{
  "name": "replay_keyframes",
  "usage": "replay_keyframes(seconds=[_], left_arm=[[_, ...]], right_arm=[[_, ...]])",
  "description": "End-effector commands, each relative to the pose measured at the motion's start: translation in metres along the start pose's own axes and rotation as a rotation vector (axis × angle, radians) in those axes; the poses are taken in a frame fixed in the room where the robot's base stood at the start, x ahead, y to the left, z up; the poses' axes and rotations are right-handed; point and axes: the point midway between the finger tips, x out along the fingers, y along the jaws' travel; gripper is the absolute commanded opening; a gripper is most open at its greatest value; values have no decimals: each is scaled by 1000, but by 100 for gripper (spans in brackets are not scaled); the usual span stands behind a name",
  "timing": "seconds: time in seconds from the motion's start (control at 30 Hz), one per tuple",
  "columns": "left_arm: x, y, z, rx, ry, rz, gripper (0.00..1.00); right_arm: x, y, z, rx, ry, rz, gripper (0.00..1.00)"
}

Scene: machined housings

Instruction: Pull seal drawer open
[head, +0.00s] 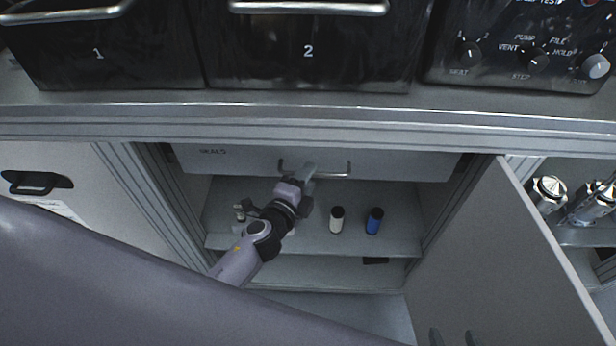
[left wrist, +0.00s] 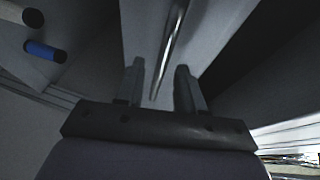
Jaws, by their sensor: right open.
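The seal drawer (head: 228,161), a grey front marked SEALS, spans the top of the open cabinet under the worktop in the head view. It looks shut. Its metal bar handle (head: 335,175) is partly covered by my left gripper (head: 308,174), which is at the handle's left part. In the left wrist view the handle (left wrist: 172,45) runs between the two separated fingers of my left gripper (left wrist: 160,88). Gaps show on both sides, so the gripper is open around the bar. My right gripper is not in view.
Below the drawer, a shelf holds a white bottle (head: 337,221) and a blue bottle (head: 374,222). A cabinet door (head: 500,260) stands open at the right. The worktop edge (head: 310,130) overhangs the drawer. Black units 1 (head: 100,70) and 2 (head: 310,70) stand above.

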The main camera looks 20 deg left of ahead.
Motion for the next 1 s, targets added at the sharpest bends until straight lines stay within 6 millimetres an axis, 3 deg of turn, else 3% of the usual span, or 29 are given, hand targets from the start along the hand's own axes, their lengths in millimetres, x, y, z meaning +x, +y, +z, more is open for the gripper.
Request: replay_keyframes(seconds=[0.4,0.53,1.0], left_arm=[[8,0,0,-1,0,1,38],[8,0,0,-1,0,0,0],[10,0,-3,-2,0,1,0]], right_arm=[[1,0,1,0,0,0,63],[1,0,1,0,0,0,63],[2,0,2,0,1,0,63]])
